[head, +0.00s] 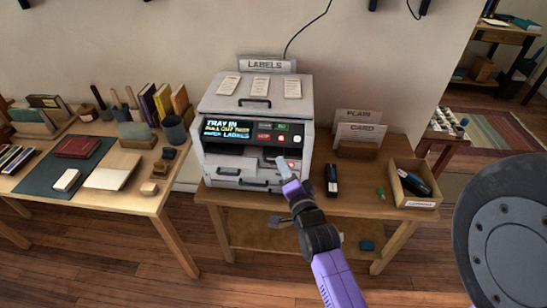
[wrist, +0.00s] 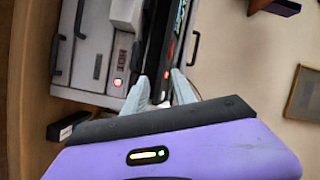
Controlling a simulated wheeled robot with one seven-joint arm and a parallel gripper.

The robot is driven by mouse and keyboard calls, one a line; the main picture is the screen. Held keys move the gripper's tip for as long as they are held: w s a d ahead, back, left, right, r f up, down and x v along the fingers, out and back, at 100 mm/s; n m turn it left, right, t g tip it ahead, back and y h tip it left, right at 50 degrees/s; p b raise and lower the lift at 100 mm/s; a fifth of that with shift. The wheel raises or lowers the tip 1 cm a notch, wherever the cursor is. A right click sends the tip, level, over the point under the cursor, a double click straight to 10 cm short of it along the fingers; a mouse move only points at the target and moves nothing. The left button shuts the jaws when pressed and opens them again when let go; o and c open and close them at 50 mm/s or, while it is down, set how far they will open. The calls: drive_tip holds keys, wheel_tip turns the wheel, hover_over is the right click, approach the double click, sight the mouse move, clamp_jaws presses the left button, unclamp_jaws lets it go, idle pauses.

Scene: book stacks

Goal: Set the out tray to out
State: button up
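The pale grey label machine (head: 255,100) stands on a wooden table under a LABELS sign. Its lit screen (head: 226,130) reads "TRAY IN" above smaller text. Low on its front are panels with dark bar handles (head: 228,172); I cannot tell for sure which is the out tray. No tray visibly sticks out. My gripper (head: 283,166) is at the lower right of the machine's front and hides part of it. In the wrist view, my gripper (wrist: 162,90) has its two pale fingers apart, close to the front; contact is unclear. A HOT label (wrist: 122,62) and red light show beside them.
A dark stapler-like item (head: 332,180) and an open wooden box (head: 413,184) are right of the machine. PLAIN and CARD holders (head: 360,140) stand behind. A table (head: 100,190) with books and tools is at left. Wooden floor is clear in front.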

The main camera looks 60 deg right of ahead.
sight(273, 162)
drive_tip(key=w+d+f+m, duration=0.2)
drive_tip(key=w+f, duration=0.1)
drive_tip(key=w+d+f+m+y, duration=0.1)
drive_tip(key=w+d+f+m, duration=0.2)
drive_tip(key=shift+w+d+g+p, duration=0.1)
drive_tip(key=shift+d+g+p, duration=0.2)
drive_tip(key=shift+d+g, duration=0.1)
drive_tip(key=shift+f, duration=0.1)
clamp_jaws()
drive_tip(key=shift+a, duration=0.1)
idle(1.4)
